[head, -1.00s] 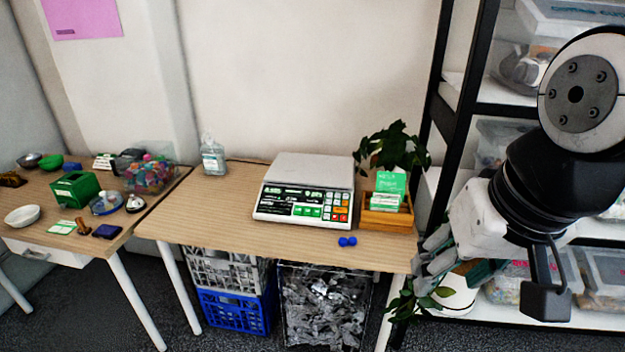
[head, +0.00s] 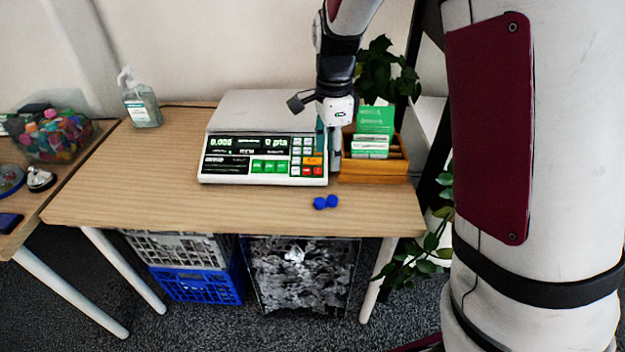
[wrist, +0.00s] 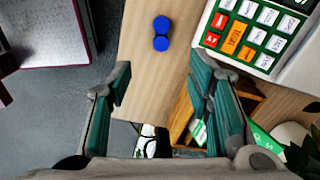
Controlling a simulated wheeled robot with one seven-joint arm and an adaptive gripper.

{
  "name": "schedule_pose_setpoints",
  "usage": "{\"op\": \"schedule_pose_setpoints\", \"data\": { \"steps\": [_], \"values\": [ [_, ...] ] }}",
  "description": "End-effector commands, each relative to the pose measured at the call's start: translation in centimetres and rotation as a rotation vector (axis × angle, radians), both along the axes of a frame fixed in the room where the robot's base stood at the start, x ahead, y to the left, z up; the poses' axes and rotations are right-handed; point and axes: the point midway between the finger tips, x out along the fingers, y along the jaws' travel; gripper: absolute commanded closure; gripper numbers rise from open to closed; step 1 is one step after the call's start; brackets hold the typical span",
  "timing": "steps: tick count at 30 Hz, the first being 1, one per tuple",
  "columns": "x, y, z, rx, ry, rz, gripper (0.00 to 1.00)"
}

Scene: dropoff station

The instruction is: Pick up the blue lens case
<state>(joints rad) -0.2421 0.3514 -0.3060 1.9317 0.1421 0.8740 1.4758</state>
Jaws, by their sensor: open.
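The blue lens case (head: 325,202), two small round blue caps side by side, lies on the wooden table (head: 150,190) near its front edge, in front of the scale. It also shows in the wrist view (wrist: 161,34) at the top centre, ahead of the gap between the fingers. My gripper (head: 332,160) hangs above the table by the scale's right end, behind and above the case. In the wrist view its two teal fingers (wrist: 158,85) are wide apart with nothing between them.
The counting scale (head: 262,150) stands left of my gripper. A wooden box (head: 375,168) with green and white cards stands close on its right, with a plant (head: 385,72) behind. Sanitizer (head: 142,105) stands at the back left. Table around the case is clear.

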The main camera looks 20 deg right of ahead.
Motion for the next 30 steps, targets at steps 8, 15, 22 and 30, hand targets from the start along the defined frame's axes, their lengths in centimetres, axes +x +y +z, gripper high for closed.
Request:
{"op": "schedule_pose_setpoints", "data": {
  "steps": [8, 15, 22, 30],
  "values": [
    [0.4, 0.0, -3.7, -0.005, 0.009, -0.029, 0.53],
    [0.3, -0.1, -7.9, -0.005, 0.008, -0.028, 0.53],
    [0.3, -0.1, -9.4, -0.005, 0.005, -0.026, 0.53],
    [0.0, -0.2, -13.1, -0.005, 0.007, -0.028, 0.53]
  ]
}}
